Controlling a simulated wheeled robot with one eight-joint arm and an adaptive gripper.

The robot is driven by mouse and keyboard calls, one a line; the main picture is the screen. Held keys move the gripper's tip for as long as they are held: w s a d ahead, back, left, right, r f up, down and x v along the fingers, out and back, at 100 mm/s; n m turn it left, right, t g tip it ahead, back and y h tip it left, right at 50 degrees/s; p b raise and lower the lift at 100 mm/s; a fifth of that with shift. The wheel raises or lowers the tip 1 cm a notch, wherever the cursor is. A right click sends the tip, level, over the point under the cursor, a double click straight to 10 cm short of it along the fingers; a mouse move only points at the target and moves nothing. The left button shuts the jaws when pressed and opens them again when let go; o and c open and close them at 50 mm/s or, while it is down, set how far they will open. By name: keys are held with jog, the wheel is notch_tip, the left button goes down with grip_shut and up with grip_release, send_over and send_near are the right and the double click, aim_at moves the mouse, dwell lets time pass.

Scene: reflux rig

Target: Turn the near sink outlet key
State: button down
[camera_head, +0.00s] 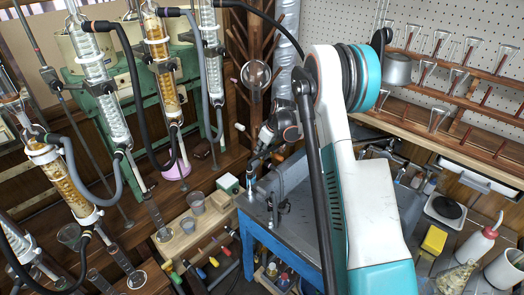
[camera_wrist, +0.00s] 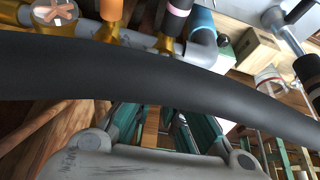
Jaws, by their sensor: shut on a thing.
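My gripper (camera_head: 257,160) reaches down to the outlet fittings at the back left corner of the grey-topped blue bench (camera_head: 262,213). Its fingers are shut at the fittings, on what appears to be the near sink outlet key. The key is too small and too covered to make out clearly. In the wrist view, my grey gripper body fills the bottom, and a thick black hose crosses in front, hiding the fingertips. Brass fittings (camera_wrist: 170,47) with dark, pink-banded and blue parts show beyond the hose.
Glass condensers (camera_head: 165,85) with hoses stand on a green frame at the left. A wooden shelf with beakers (camera_head: 195,203) lies left of the bench. A hotplate (camera_head: 445,210) and squeeze bottle (camera_head: 478,243) stand at the right.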

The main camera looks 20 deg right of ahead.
dwell(0.4)
jog(key=c, duration=1.7)
grip_release()
jog(key=shift+o, duration=0.2)
jog(key=v, duration=1.2)
jog(key=shift+w, duration=0.1)
